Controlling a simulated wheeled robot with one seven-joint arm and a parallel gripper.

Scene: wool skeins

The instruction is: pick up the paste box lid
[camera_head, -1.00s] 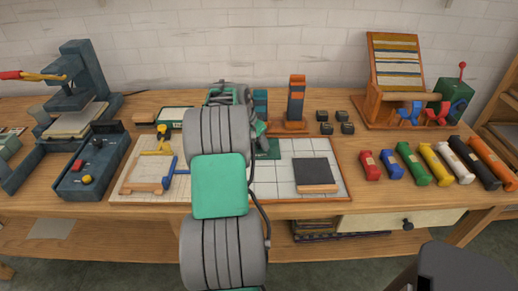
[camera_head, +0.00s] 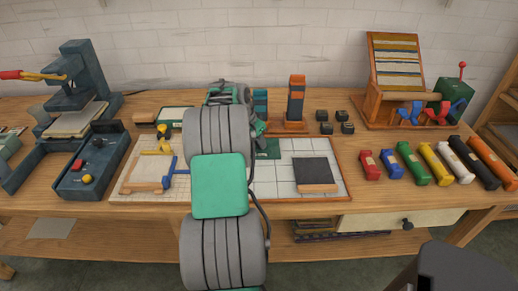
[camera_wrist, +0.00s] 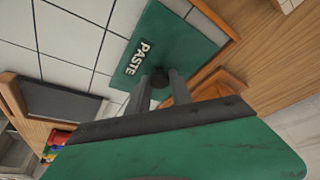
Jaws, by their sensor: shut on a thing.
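The paste box lid (camera_wrist: 174,35) is a flat green plate marked PASTE, with a small dark round knob, seen in the wrist view at upper middle. My gripper (camera_wrist: 158,82) has its two grey fingers shut on the knob of the lid. In the head view, a green patch of the paste box (camera_head: 268,149) shows just right of my arm, on the white tiled board (camera_head: 330,146). My arm hides the fingers there. I cannot tell whether the lid is resting on its box or lifted.
A dark slab with a wooden edge (camera_head: 315,173) lies on the board's right side. An orange block stand (camera_head: 296,98) and several small black blocks (camera_head: 324,128) stand behind. Several coloured skeins (camera_head: 413,163) lie to the right. A wooden frame with a blue part (camera_head: 148,174) lies left.

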